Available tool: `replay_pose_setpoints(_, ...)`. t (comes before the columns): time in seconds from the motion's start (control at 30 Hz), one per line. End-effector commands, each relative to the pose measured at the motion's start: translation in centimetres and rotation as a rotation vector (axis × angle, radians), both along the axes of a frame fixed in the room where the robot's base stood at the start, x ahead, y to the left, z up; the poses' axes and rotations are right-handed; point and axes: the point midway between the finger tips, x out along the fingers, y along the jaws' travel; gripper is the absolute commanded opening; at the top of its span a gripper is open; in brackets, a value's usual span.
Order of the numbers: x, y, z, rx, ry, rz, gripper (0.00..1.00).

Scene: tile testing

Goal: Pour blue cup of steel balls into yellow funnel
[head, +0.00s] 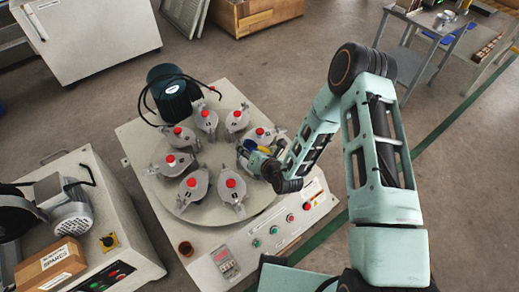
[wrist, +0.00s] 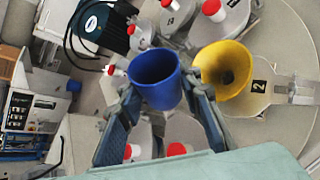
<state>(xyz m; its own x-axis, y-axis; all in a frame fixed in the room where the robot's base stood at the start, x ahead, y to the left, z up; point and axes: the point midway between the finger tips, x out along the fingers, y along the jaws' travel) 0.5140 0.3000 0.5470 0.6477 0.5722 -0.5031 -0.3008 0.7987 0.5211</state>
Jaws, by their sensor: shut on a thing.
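My gripper (wrist: 160,92) is shut on the blue cup (wrist: 155,82), with one finger on each side of it. The cup's open mouth faces the wrist camera; its inside looks plain dark blue, and I cannot make out any steel balls. The yellow funnel (wrist: 237,84) is just right of the cup in the wrist view, over a grey holder marked 2. In the head view, my gripper (head: 252,154) is at the right side of the round turntable (head: 203,218), where the cup (head: 249,144) and funnel (head: 263,149) show small and partly covered.
Several grey pots with red knobs (head: 231,183) ring the turntable close around my gripper. A dark motor (head: 173,92) with black cables stands behind. A button panel (head: 290,218) is in front. Another machine (head: 70,221) stands at left.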

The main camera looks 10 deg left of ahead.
Motion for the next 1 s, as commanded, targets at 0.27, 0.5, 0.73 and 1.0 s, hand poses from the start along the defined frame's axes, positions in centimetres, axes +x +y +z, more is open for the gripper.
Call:
replay_pose_setpoints(0.27, -0.26, 0.16, 0.37, -0.017, -0.015, -0.002, 0.03)
replay_pose_setpoints(0.5, -0.24, 0.38, 0.35, -0.03, -0.032, -0.001, 0.03)
replay_pose_setpoints(0.73, -0.45, 0.5, 0.2, -0.046, -0.045, -0.001, 0.03)
replay_pose_setpoints(1.0, -0.86, 0.52, 0.08, -0.065, -0.063, -0.003, 0.03)
